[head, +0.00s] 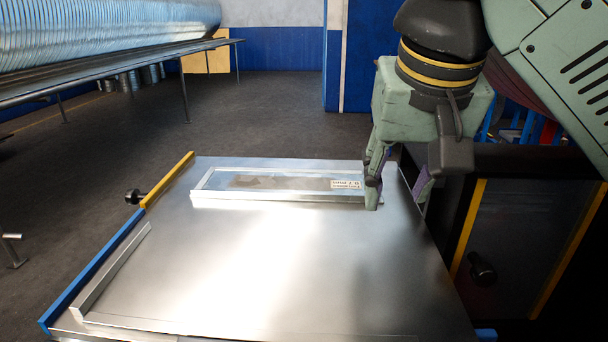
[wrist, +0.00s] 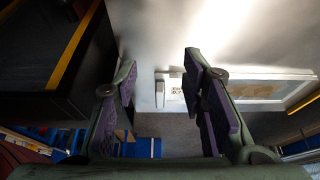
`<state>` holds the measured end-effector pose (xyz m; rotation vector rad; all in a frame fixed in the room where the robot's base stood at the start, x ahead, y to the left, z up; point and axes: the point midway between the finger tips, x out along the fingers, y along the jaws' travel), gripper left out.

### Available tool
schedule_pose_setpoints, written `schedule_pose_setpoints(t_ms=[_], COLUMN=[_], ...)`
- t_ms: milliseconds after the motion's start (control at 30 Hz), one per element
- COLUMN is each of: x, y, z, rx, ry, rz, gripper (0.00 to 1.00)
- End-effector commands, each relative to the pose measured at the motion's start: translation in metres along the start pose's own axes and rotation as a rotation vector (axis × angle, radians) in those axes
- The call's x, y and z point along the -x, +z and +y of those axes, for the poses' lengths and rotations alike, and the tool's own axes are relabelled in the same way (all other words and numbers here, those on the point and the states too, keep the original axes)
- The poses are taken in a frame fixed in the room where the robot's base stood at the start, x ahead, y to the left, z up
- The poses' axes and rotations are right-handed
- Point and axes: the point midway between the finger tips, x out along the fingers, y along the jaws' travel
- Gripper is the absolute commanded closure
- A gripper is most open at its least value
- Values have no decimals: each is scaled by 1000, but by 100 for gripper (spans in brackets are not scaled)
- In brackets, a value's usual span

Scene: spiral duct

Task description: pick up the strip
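A long shallow metal tray (head: 290,196) lies near the far edge of the metal table. A thin, shiny flat piece that looks like the strip (head: 300,183) lies inside it, with a darker brownish patch toward its left and a white printed label (head: 345,184) at its right end. The wrist view shows the tray (wrist: 300,102) to the right of the fingers, with the brownish patch (wrist: 252,88) inside. My gripper (head: 398,192) is at the tray's right end, its fingers wide apart with purple pads. In the wrist view my gripper (wrist: 158,70) holds nothing. One finger partly hides the tray's end.
The metal table (head: 250,265) is bare in front of the tray, with a raised bar (head: 110,273) along its left side. A dark cabinet with yellow edging (head: 520,235) stands to the right. A long spiral duct (head: 100,35) rests on a rack at the back left.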

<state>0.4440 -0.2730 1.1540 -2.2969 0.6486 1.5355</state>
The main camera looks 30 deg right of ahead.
Motion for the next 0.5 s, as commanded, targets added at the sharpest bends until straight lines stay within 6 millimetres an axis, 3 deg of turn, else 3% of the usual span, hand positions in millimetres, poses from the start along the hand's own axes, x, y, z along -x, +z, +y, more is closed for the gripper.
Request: schedule_pose_setpoints(t_ms=[500], x=[-38], y=[-94], z=[-1], rx=[1], ry=[-3], rz=[-1], gripper=[62])
